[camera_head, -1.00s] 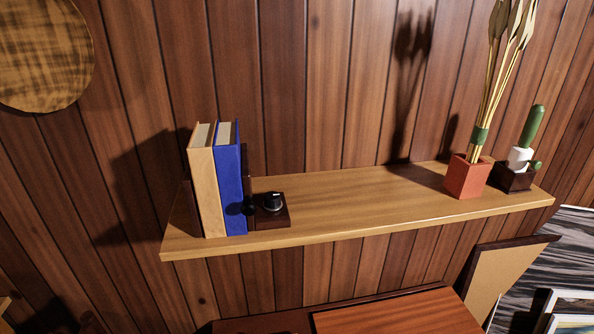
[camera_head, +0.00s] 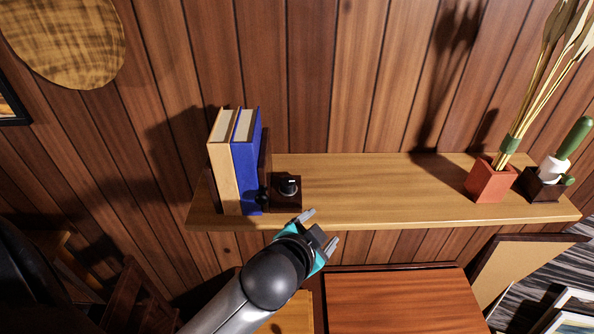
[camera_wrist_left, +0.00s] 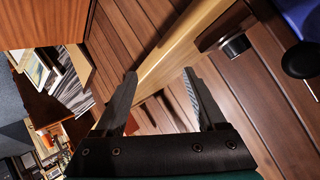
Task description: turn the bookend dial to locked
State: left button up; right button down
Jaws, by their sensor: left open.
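The bookend dial (camera_head: 289,187) is a small black knob with a light mark on top. It sits on the dark foot of the bookend (camera_head: 286,205), on the wooden shelf (camera_head: 370,185). In the left wrist view the dial (camera_wrist_left: 235,46) shows at the upper right, beyond the fingers. My left gripper (camera_head: 320,230) is open and empty, in front of and just below the shelf's front edge, apart from the dial. Its two fingers also show in the left wrist view (camera_wrist_left: 160,95). My right gripper is not in view.
Cream and blue books (camera_head: 246,165) stand left of the dial, with a dark round knob (camera_head: 263,197) beside them. A red pot (camera_head: 490,180) with tall dried stems and a potted cactus (camera_head: 548,178) stand at the shelf's right end. The shelf's middle is clear. A wooden cabinet (camera_head: 390,300) is below.

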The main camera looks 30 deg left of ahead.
pick_arm(q)
jog(key=w+d+r+m+t+h, duration=0.2)
jog(key=w+r+m+t, duration=0.15)
jog(key=r, duration=0.35)
jog(key=w+d+r+m+t+h, duration=0.2)
jog(key=d+r+m+t, duration=0.15)
jog(key=r, duration=0.35)
jog(key=w+d+r+m+t+h, duration=0.2)
jog(key=w+r+m+h, duration=0.15)
jog(key=r, duration=0.45)
jog(key=s+d+r+m+g+h, duration=0.2)
jog(key=d+r+m+g+h, duration=0.35)
jog(key=m+h, duration=0.7)
jog(key=m+g+y, duration=1.4)
jog(key=m+y, duration=0.5)
jog(key=m, duration=0.3)
send_near(287, 182)
jog(key=f, duration=0.3)
jog(key=f+p, duration=0.1)
jog(key=f, duration=0.2)
jog(key=w+f+p, duration=0.1)
jog(key=f, duration=0.2)
jog(key=shift+f, duration=0.1)
